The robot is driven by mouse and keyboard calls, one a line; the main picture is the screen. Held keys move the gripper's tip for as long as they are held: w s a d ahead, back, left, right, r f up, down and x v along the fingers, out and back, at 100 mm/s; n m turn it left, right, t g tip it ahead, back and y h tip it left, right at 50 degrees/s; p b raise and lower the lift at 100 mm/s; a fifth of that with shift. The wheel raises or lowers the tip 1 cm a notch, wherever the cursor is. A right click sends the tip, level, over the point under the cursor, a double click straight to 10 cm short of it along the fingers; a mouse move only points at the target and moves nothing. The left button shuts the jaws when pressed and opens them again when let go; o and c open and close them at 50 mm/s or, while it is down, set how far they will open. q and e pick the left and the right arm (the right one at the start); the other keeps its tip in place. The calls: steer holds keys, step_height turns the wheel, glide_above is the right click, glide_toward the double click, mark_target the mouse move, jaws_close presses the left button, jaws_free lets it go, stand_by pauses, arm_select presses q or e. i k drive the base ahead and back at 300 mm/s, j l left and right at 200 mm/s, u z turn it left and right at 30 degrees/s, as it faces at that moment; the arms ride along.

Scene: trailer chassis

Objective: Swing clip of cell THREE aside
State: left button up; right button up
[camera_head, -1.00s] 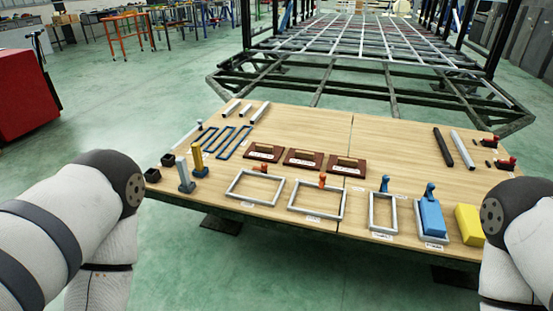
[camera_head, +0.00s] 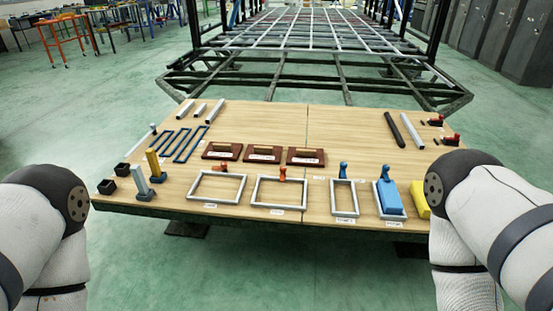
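Grey rectangular frames stand in a row along the front of the wooden table: a left frame (camera_head: 191,188), a second (camera_head: 254,190), a narrow third (camera_head: 333,197) and a right one holding a blue block (camera_head: 390,196). Orange clips (camera_head: 247,170) (camera_head: 282,173) are at the back edges of the first two. A blue clip (camera_head: 343,170) stands at the back of the narrow frame, another (camera_head: 384,172) behind the blue block. The labels are too small to read, so I cannot tell which cell is THREE. Neither gripper is in view; only my arm links show at both sides.
Three dark red blocks (camera_head: 263,155) lie behind the frames. A yellow block (camera_head: 419,199) is by my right arm. The table's back middle (camera_head: 300,120) is clear.

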mark_target(343, 165)
steer(key=u, duration=0.35)
steer(key=i+j+z, duration=0.1)
steer(key=i+j, duration=0.15)
steer(key=i, duration=0.2)
steer(key=i+j+z, duration=0.1)
steer(key=i+j, duration=0.2)
steer(key=i+z, duration=0.1)
steer(key=z, duration=1.2)
steer(key=i+l+u, duration=0.15)
steer(key=i+l, duration=0.15)
steer(key=i+l+u, duration=0.3)
steer(key=i+l, duration=0.2)
steer(key=l, duration=0.2)
steer(key=i+l+u, duration=0.25)
steer(key=i+l, duration=0.2)
steer(key=l, duration=0.35)
steer(key=i+l+u, duration=0.15)
steer(key=l, duration=0.25)
